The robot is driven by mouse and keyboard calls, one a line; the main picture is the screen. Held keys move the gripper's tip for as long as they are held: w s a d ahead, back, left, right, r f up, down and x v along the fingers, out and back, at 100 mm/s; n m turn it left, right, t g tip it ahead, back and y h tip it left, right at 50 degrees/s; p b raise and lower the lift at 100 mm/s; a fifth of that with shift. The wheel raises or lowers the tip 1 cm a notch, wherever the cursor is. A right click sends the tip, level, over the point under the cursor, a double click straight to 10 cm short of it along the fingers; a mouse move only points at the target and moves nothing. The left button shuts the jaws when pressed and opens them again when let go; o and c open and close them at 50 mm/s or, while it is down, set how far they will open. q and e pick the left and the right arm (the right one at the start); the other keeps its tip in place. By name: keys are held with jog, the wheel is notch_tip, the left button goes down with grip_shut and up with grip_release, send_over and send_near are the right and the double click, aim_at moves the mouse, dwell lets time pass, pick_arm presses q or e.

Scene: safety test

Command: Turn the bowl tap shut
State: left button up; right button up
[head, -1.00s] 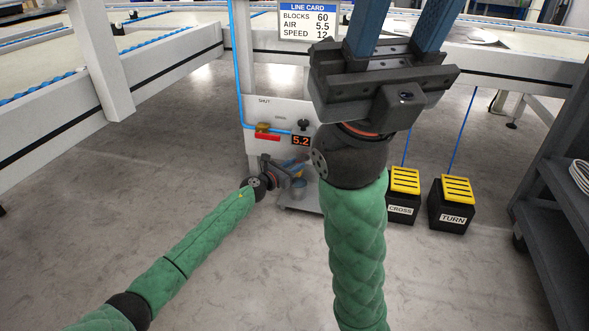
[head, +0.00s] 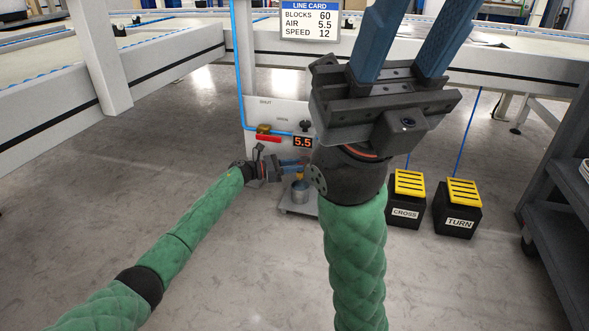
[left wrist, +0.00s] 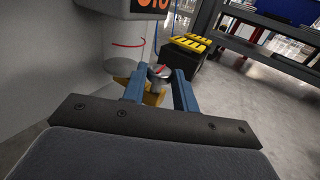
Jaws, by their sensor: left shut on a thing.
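My left gripper (head: 302,165) is low in front of the white panel, below the display. In the left wrist view its two blue fingers (left wrist: 159,88) are shut on the bowl tap (left wrist: 158,72), a small silvery knob with a red mark and brass-yellow parts around it. A pale bowl (left wrist: 122,45) with a red line is left of the tap. In the head view the tap is too small to make out clearly. My right gripper (head: 410,25) is raised close to the camera, its blue fingers apart and empty; their tips are cut off by the top edge.
The white panel (head: 262,115) carries a red lever (head: 267,138) and a display (head: 303,142) reading 5.5. Black pedals marked CROSS (head: 405,212) and TURN (head: 459,221) stand right. A grey shelf cart (head: 562,215) is far right. Floor at left is clear.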

pick_arm(q)
jog(key=shift+w+m+g, duration=0.2)
jog(key=shift+m+g, duration=0.4)
jog(key=shift+g, duration=0.6)
jog(key=o, duration=0.9)
jog(key=shift+o, duration=0.2)
